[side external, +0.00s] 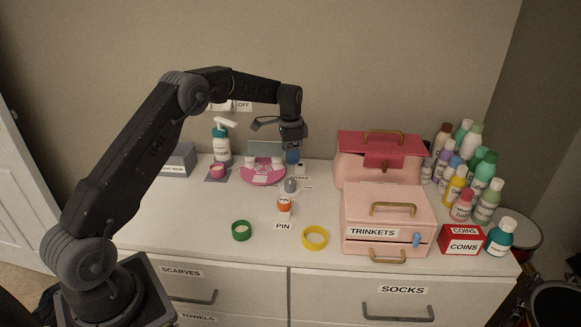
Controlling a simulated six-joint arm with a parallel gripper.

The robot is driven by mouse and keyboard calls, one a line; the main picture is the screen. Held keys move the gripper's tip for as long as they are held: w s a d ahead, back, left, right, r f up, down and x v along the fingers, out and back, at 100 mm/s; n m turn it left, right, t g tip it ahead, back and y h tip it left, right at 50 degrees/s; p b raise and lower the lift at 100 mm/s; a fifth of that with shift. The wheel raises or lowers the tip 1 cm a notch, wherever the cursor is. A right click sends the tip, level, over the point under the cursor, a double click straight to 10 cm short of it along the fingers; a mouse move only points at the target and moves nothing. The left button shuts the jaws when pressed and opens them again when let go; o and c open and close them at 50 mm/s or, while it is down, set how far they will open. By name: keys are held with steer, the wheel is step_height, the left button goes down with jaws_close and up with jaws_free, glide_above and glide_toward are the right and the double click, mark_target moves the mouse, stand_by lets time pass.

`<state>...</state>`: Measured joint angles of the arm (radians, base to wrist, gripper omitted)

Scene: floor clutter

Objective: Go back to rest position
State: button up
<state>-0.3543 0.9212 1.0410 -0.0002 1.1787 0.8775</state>
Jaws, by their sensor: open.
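My gripper (284,128) is at the end of my raised arm, over the back middle of the white dresser top. It is open, with no object seen between its fingers. It hangs above and slightly right of a pink round stand (262,178) with white pieces on it. A small blue item (292,157) shows just below the gripper; I cannot tell whether it is apart from it.
A pink trinkets box (385,220) and a red-lidded pink case (377,165) stand right, beside several bottles (486,190). A green ring (241,231), a yellow ring (315,238) and an orange pin cup (284,206) are in front. A pump bottle (222,145) stands left.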

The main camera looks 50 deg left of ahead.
steer(key=shift+r, duration=1)
steer(key=s+d+r+n+t, duration=0.1)
steer(key=s+d+r, duration=0.5)
steer(key=r, duration=0.2)
steer(key=s+d+r+n+t, duration=0.1)
steer(key=s+d+r, duration=0.5)
steer(key=r, duration=0.2)
steer(key=s+d+n+t, duration=0.1)
steer(key=s+d, duration=0.3)
steer(key=s, duration=0.7)
steer(key=s+d+f+n+t, duration=0.1)
steer(key=s+d+n+t, duration=0.1)
steer(key=s, duration=1)
steer(key=shift+s+d+n+t, duration=0.3)
steer(key=shift+d+n, duration=0.2)
steer(key=shift+d, duration=0.7)
